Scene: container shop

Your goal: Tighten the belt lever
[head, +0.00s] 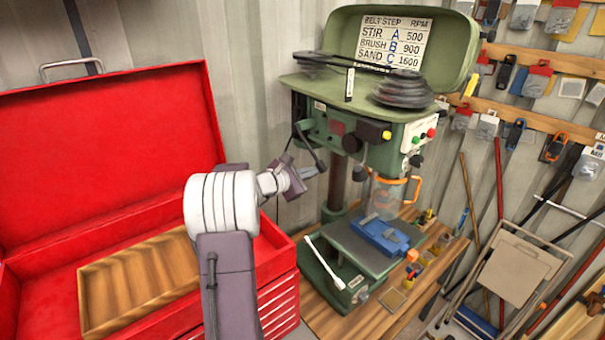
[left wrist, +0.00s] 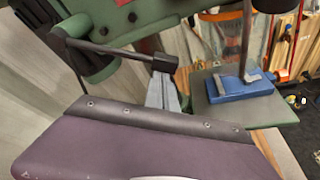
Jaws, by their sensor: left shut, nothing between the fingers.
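The green drill press has a thin dark lever with a black knob (head: 320,165) on the left of its head, seemingly the belt lever. In the left wrist view the lever's rod (left wrist: 110,50) runs right to the black knob (left wrist: 165,63). My left gripper (head: 308,173) is shut and empty, its fingertips close to the knob. In the left wrist view its grey fingers (left wrist: 163,92) point at the knob from just below; I cannot tell if they touch. The belt (head: 345,62) spans the pulleys under the raised lid (head: 450,50). My right gripper is not in view.
A red tool chest (head: 110,150) with a wooden tray (head: 140,285) stands open at left. The press's green base carries a white-handled lever (head: 325,262) and a blue vise (head: 380,235). An orange-handled clear guard (head: 385,195) hangs above the vise. Tools line the right wall.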

